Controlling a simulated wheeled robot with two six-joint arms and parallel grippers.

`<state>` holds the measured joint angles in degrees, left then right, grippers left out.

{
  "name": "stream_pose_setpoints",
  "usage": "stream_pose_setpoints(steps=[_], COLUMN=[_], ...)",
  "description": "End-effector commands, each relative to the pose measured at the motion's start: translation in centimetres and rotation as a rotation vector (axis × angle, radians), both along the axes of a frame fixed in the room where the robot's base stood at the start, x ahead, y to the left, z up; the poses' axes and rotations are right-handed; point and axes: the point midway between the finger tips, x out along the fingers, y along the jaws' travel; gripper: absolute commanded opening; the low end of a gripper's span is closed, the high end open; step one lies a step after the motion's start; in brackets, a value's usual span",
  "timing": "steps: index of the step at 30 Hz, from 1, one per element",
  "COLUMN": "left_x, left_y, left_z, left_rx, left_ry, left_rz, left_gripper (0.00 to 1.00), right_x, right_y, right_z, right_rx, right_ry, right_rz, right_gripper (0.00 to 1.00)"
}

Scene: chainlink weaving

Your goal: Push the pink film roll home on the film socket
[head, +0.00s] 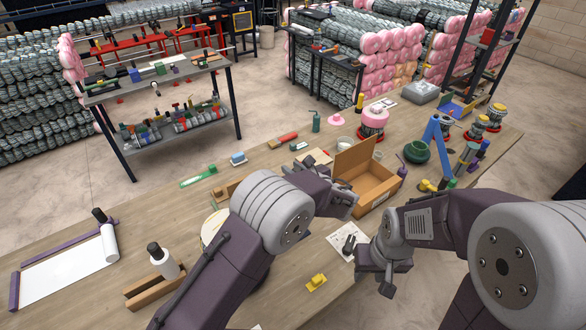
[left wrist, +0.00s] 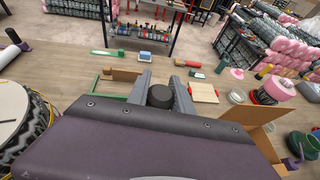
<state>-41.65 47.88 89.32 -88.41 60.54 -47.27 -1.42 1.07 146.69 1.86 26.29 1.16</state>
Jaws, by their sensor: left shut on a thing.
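A pink round thing (head: 373,118), likely the film roll, stands upright on a red base at the back right of the bench; it also shows in the left wrist view (left wrist: 275,88). I cannot tell whether the red base is the film socket, or how fully the roll sits. My left gripper (head: 345,203) is over the middle of the bench, in front of the cardboard box and well short of the roll. Its jaws are shut on a black round thing (left wrist: 161,96), mostly hidden by the wrist. My right gripper (head: 375,275) hangs low at the near edge; its fingers are unclear.
An open cardboard box (head: 380,185) stands between my left gripper and the pink thing. A pink disc with a knob (head: 336,119) lies behind. A blue stand (head: 437,135) and green bowl (head: 416,151) are at right.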

Motion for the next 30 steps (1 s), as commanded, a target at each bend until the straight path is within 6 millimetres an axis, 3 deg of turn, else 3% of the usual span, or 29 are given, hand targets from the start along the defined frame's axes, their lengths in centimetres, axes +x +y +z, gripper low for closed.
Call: stream_pose_setpoints(steps=[18, 30], left_x=[0.0, -0.1], left_y=[0.0, 0.0], left_z=[-6.0, -5.4], left_rx=[0.001, 0.000], left_ry=[0.000, 0.000], left_rz=[0.000, 0.000], left_gripper=[0.00, 0.00], right_x=[0.0, 0.0], right_y=[0.0, 0.0], right_z=[-5.1, -4.7], right_rx=[0.000, 0.000], right_ry=[0.000, 0.000], right_rz=[0.000, 0.000], right_gripper=[0.36, 0.36])
